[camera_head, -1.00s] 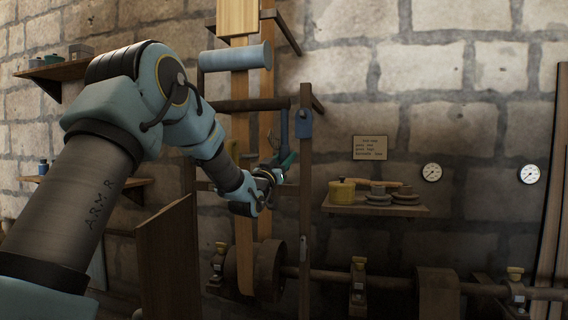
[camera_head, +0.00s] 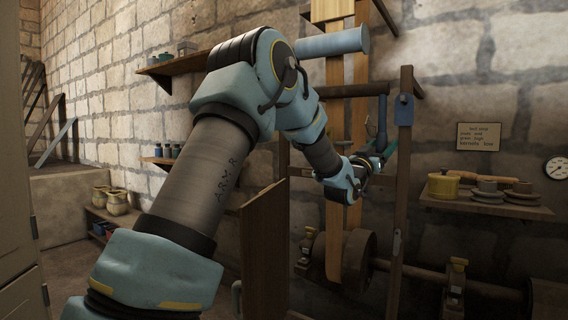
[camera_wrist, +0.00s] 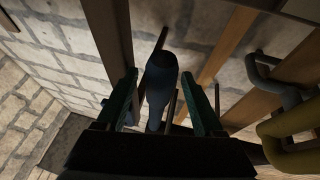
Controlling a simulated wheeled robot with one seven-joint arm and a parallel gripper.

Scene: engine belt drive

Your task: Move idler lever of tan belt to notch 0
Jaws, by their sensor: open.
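The tan belt (camera_head: 333,235) hangs as long vertical straps from the upper blue-grey roller to a dark drum low on the shaft. A lever with a blue handle (camera_head: 382,120) hangs beside the belt, right of it in the head view; I take it for the idler lever. My gripper (camera_head: 386,156) is at the lever's lower end. In the wrist view the blue handle (camera_wrist: 162,78) stands between my two open green fingers (camera_wrist: 160,92), with no clear grip on it. Notch marks are not readable.
A wooden post (camera_head: 404,180) with a blue piece stands just right of the lever. A wooden panel (camera_head: 263,245) stands below my arm. A shelf with pots (camera_head: 490,205) and a sign (camera_head: 479,136) are at right. The shaft (camera_head: 420,273) runs low.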

